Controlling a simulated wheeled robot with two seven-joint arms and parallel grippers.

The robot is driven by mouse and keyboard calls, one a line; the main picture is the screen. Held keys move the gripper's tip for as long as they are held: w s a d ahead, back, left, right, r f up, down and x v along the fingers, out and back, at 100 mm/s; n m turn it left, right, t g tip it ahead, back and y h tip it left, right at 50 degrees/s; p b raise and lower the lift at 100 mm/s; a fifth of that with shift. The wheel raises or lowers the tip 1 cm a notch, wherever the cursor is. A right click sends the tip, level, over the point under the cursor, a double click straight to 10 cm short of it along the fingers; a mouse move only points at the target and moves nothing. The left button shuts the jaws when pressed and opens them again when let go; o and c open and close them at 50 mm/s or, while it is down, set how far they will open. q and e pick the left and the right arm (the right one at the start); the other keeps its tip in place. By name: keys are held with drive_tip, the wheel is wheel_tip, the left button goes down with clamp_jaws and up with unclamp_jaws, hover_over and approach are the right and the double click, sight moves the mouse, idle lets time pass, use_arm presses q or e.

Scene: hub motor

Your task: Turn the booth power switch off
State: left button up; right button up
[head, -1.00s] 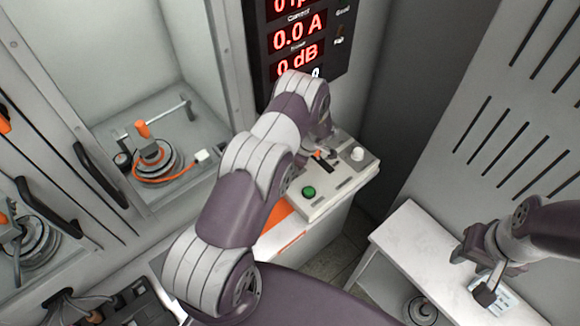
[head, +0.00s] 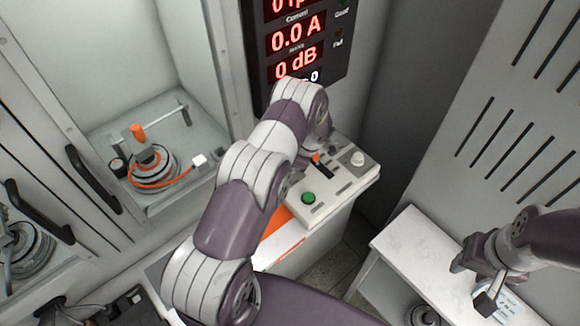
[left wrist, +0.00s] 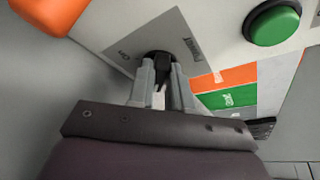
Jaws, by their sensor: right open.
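The booth power switch is a black lever (left wrist: 160,67) on a grey label plate (left wrist: 178,38), seen in the left wrist view. My left gripper (left wrist: 162,80) has its two pale fingers close together on either side of the lever, which fills the narrow gap. In the head view my left arm covers the gripper and the switch on the light console (head: 343,187). A green button (head: 308,198) sits near the arm. It also shows in the left wrist view (left wrist: 273,22). My right gripper (head: 473,283) is open, low at the right, above a white table.
A black display (head: 298,45) with red digits, reading 0.0 A and 0 dB, hangs behind the console. A booth with a motor fixture (head: 150,170) is at left. The white table (head: 408,250) is at right.

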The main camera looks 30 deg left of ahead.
use_arm(q)
drive_tip(key=o, duration=0.3)
drive_tip(key=shift+a, duration=0.1)
drive_tip(key=shift+o, duration=0.2)
drive_tip(key=b+v, duration=0.2)
drive_tip(key=v, duration=1)
drive_tip(key=shift+r, duration=0.3)
